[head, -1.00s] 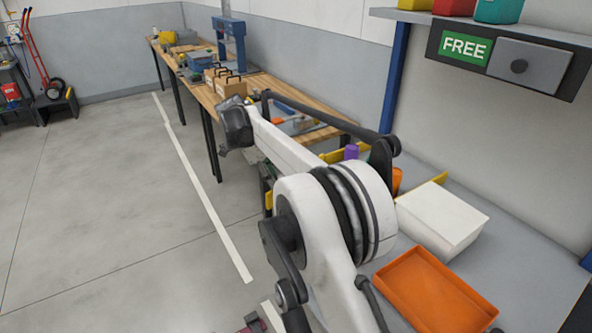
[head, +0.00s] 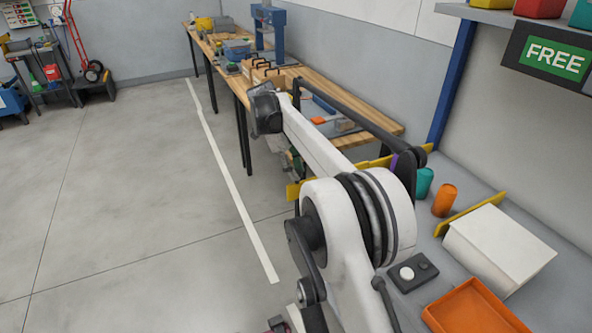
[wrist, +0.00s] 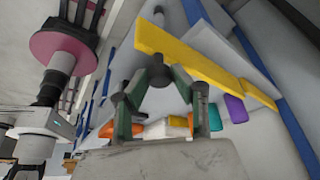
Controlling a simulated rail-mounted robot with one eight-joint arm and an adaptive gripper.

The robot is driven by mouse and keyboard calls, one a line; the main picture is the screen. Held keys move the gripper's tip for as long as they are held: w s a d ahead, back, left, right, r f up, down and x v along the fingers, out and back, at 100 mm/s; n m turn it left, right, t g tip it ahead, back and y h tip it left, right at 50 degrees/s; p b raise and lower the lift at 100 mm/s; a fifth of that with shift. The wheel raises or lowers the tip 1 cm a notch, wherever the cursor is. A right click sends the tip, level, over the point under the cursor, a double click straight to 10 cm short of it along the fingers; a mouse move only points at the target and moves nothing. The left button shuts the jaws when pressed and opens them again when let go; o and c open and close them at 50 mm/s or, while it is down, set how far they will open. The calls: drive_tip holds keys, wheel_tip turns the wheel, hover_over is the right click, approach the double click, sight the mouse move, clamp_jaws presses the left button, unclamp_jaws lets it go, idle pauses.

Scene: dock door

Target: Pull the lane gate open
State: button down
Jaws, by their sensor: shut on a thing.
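The lane gate appears as a long yellow bar (wrist: 200,62) crossing the upper middle of the wrist view at a slant. My gripper (wrist: 158,78) is in the wrist view with its dark green fingers drawn together at a dark post or knob beside the bar. It is shut on this part, which looks like the gate's handle; the exact contact is hard to see. In the head view, a yellow bar (head: 294,191) shows on both sides of my arm, its middle hidden.
Teal (head: 424,183) and orange (head: 445,200) cylinders, a short yellow strip (head: 470,213), a white box (head: 498,245), a button box (head: 411,274) and an orange tray (head: 470,300) sit on the grey counter at right. A wooden bench (head: 345,107) stands behind.

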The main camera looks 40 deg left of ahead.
drive_tip(key=c, duration=1.5)
unclamp_jaws()
drive_tip(key=shift+w+d, duration=0.1)
drive_tip(key=shift+o, duration=0.2)
drive_tip(key=v, duration=0.7)
drive_tip(key=shift+r, duration=0.2)
